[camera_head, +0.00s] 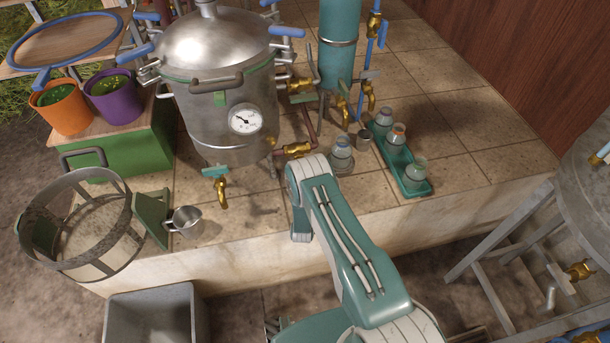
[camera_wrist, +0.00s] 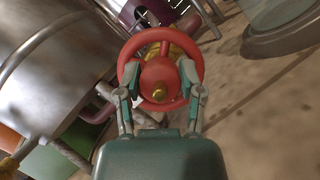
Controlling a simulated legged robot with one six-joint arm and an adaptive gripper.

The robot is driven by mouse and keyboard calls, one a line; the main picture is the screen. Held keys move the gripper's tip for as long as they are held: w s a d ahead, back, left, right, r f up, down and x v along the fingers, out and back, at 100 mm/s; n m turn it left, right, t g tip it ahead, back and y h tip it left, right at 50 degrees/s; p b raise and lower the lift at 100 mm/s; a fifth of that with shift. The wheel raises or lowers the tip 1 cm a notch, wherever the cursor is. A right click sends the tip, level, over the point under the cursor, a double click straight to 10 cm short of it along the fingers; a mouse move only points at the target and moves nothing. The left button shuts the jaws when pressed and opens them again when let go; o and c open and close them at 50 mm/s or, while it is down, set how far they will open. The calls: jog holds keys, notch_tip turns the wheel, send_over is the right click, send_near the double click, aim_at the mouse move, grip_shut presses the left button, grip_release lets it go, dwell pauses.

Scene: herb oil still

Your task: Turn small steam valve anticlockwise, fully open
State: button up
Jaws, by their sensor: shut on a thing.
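The small steam valve's red round handwheel (camera_wrist: 152,77) fills the middle of the wrist view, with a brass nut at its hub and brass behind it. My gripper (camera_wrist: 159,88) is shut on the wheel, with one finger at its left side and one at its right. How far the valve is open cannot be told. In the head view my arm hides the wheel and the gripper. A brass fitting on a reddish pipe (camera_head: 296,149) shows just beside the arm.
The steel still pot (camera_head: 215,75) with its dial gauge (camera_head: 244,120) stands left of my arm. A green tray (camera_head: 412,186) of jars and a lone jar (camera_head: 341,153) stand to the right. A metal cup (camera_head: 186,222) and a mesh basket (camera_head: 75,240) are at the left front.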

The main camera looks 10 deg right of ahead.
jog(key=shift+w+a, duration=0.2)
jog(key=o, duration=0.9)
jog(key=shift+c, duration=0.2)
jog(key=o, duration=0.3)
jog(key=shift+w+f, duration=0.1)
jog(key=shift+w, duration=0.05)
jog(key=v, duration=0.7)
jog(key=shift+s+a+f, duration=0.1)
jog(key=shift+s+f, duration=0.05)
jog(key=shift+s, duration=0.1)
